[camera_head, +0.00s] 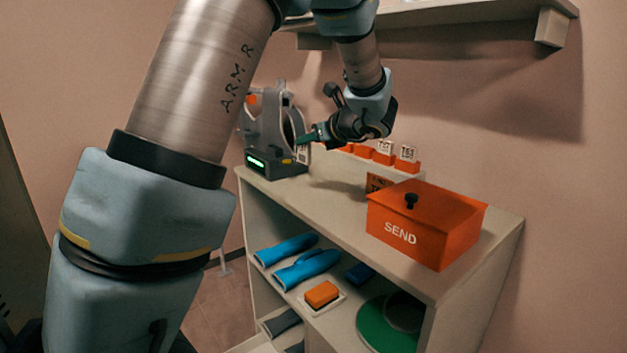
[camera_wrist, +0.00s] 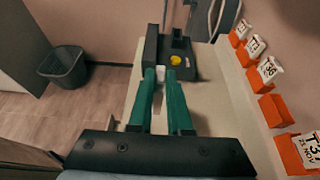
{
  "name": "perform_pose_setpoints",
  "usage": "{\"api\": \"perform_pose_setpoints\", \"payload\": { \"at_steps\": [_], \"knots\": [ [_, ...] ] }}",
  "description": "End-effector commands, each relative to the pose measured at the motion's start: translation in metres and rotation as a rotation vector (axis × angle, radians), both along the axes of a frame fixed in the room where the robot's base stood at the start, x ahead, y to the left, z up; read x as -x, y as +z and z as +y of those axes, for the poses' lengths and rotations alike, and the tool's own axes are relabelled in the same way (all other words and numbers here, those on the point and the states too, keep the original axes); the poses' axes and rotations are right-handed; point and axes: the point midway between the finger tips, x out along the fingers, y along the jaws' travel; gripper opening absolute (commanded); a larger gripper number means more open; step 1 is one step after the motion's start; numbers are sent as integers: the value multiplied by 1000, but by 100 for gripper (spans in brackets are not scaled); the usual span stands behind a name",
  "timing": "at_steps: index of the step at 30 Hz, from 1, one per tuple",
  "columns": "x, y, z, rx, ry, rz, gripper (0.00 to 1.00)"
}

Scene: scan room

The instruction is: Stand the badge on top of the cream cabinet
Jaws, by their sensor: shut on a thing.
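My gripper (camera_head: 305,140) is above the far left end of the cream cabinet (camera_head: 340,205), in front of the grey scanner. Its green fingers (camera_wrist: 162,78) are shut on a small white badge (camera_head: 303,154), which hangs at the fingertips. In the wrist view only a pale sliver of it shows between the fingers, and its face is hidden. I cannot tell whether the badge touches the cabinet top. The cabinet top also shows in the wrist view (camera_wrist: 215,110).
The grey scanner (camera_head: 268,150) with a green display stands by the badge. Orange holders with white tags (camera_head: 407,157) line the back; one holder (camera_wrist: 272,108) is empty. An orange SEND box (camera_head: 425,225) stands front right. A wall shelf (camera_head: 470,14) is above. A bin (camera_wrist: 65,68) stands on the floor.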

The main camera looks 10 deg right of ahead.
Motion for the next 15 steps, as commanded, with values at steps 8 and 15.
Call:
{"api": "perform_pose_setpoints", "payload": {
  "at_steps": [8,15],
  "knots": [
    [0,-41,0,-3,0,1,0],
    [0,-72,1,-4,0,3,0]
  ]
}}
